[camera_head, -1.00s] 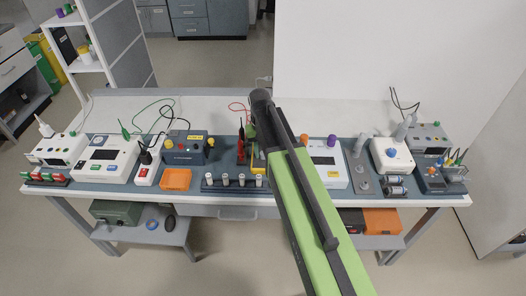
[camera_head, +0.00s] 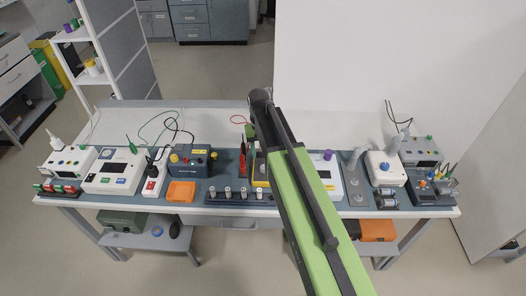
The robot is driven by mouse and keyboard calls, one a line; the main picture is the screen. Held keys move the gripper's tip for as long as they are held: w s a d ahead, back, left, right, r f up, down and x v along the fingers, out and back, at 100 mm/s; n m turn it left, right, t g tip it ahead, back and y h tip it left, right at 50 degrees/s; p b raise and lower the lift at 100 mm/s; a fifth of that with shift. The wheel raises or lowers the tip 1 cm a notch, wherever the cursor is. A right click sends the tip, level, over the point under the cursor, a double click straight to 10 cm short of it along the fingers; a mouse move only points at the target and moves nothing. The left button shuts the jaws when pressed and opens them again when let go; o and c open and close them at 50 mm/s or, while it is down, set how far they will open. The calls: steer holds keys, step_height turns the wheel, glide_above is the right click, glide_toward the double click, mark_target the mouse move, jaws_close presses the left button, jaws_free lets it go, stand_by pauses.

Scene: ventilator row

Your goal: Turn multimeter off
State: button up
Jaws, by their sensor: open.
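A yellow-cased device, likely the multimeter (camera_head: 260,173), stands on the blue-grey mat near the middle of the bench. My green arm covers most of it, so its dial and screen are hidden. Red and black probes (camera_head: 243,153) stand upright just left of it. My arm crosses the centre of the view, its dark joint above the bench. My gripper is hidden behind my arm, so its distance from the multimeter does not show.
Left of centre are a blue power box (camera_head: 190,160), an orange tray (camera_head: 181,192), a red-switch power strip (camera_head: 153,186) and a white instrument (camera_head: 112,172). A rack of small bottles (camera_head: 240,195) lies at the front edge. More instruments (camera_head: 385,168) fill the right; the bench's back strip is mostly clear.

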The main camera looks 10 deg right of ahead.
step_height(320, 180, up, 9)
steer(key=p, duration=0.7)
steer(key=shift+a, duration=0.2)
steer(key=s+d+f+b, duration=0.1)
steer(key=s, duration=0.5)
steer(key=s+d+f+b, duration=0.1)
steer(key=s+f, duration=0.1)
steer(key=s, duration=0.5)
steer(key=shift+s+d+y+b, duration=0.15)
steer(key=shift+d+y+b, duration=0.15)
steer(key=shift+d+b, duration=0.1)
